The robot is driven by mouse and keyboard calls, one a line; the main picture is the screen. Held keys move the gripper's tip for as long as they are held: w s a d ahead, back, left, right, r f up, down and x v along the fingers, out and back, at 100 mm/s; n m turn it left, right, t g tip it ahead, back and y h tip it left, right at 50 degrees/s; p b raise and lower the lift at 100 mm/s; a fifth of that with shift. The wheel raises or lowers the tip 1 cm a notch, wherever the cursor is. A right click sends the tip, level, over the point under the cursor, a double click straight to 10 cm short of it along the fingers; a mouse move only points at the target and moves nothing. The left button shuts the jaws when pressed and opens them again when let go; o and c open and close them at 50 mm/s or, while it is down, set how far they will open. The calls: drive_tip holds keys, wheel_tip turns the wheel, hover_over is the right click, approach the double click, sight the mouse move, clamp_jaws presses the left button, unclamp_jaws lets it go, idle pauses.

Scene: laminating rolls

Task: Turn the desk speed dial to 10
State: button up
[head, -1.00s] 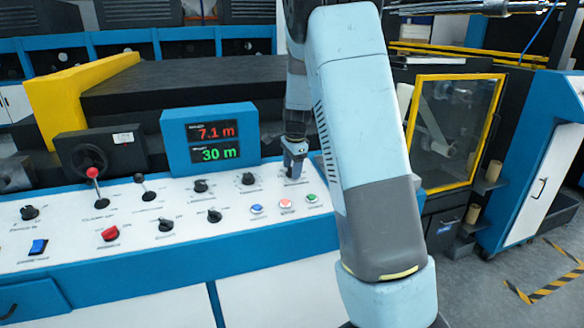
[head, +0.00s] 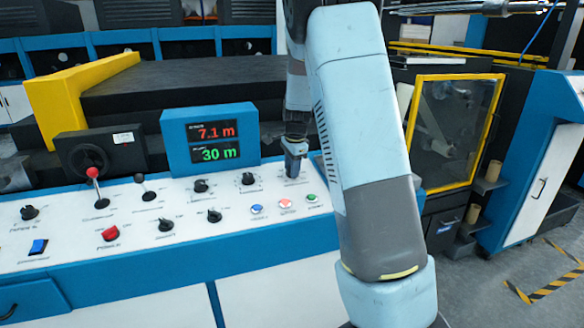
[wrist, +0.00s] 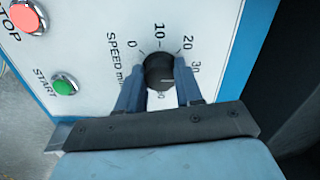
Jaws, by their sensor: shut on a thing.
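The speed dial is a black round knob (wrist: 159,71) on the white desk panel in the wrist view. Printed numbers 0, 10, 20 and 30 run around its far side, with the word SPEED to its left. The 10 (wrist: 159,32) stands straight beyond the knob. My gripper (wrist: 158,65) is shut on the knob, one blue finger on each side. In the head view my gripper (head: 294,160) is at the panel's right end and hides the dial.
A red button (wrist: 25,17) and a green START button (wrist: 64,85) lie left of the dial. Other black knobs (head: 249,179) sit on the panel to the left. The display box (head: 212,137) behind reads 7.1 m and 30 m.

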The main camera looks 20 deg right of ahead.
drive_tip(key=shift+n, duration=0.4)
drive_tip(key=n, duration=0.3)
drive_tip(key=shift+n, duration=0.4)
drive_tip(key=n, duration=0.4)
drive_tip(key=shift+n, duration=0.3)
drive_tip(key=n, duration=0.4)
drive_tip(key=shift+d+n, duration=0.1)
drive_tip(key=shift+n, duration=2.2)
drive_tip(key=o, duration=1)
drive_tip(key=shift+o, duration=0.2)
drive_tip(key=shift+s+r, duration=0.1)
